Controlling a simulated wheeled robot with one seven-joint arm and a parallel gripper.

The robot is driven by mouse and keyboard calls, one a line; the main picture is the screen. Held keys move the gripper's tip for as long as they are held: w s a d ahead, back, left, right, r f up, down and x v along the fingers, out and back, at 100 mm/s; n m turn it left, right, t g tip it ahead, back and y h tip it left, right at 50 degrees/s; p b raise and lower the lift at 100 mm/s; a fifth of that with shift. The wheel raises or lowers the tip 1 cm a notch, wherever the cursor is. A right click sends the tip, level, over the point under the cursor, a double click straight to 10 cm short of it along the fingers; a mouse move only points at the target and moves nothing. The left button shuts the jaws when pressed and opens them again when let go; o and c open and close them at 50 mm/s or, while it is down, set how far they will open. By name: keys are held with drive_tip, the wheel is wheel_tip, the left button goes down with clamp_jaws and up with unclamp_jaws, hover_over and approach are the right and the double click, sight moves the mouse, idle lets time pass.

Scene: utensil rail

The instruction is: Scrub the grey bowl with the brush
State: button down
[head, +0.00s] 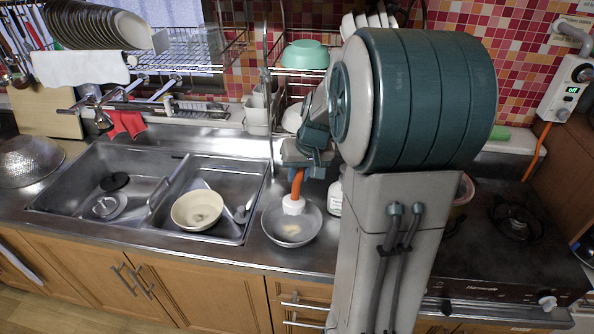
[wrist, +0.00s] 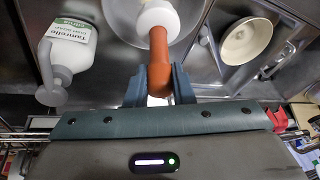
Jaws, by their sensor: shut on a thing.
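The grey bowl (head: 283,232) stands on the steel counter to the right of the sink. A pale smear shows on its inside. The brush (head: 295,198) has an orange handle and a white round head. My gripper (head: 307,167) is shut on the handle and holds the brush head down over the bowl. In the wrist view the brush handle (wrist: 158,62) sits between the two fingers of my gripper (wrist: 158,88), with the head over the bowl (wrist: 122,20). I cannot tell whether the bristles touch the bowl.
A cream bowl (head: 198,209) sits in the right sink basin (head: 232,190). A white soap bottle (wrist: 70,50) stands close beside the grey bowl. A rack with a green bowl (head: 305,54) is behind. The stove (head: 500,250) is at right.

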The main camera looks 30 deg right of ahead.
sight(297, 197)
drive_tip(key=shift+w+d+f+b, duration=0.15)
drive_tip(key=shift+f+b, duration=0.3)
drive_tip(key=shift+f, duration=0.5)
drive_tip(key=f+b, duration=0.3)
drive_tip(key=a+f+b, duration=0.1)
drive_tip(key=f, duration=0.1)
drive_tip(key=shift+s+f+b, duration=0.1)
drive_tip(key=shift+s+b, duration=0.2)
drive_tip(key=shift+b, duration=0.05)
drive_tip(key=shift+f+b, duration=0.3)
drive_tip(key=shift+f, duration=0.05)
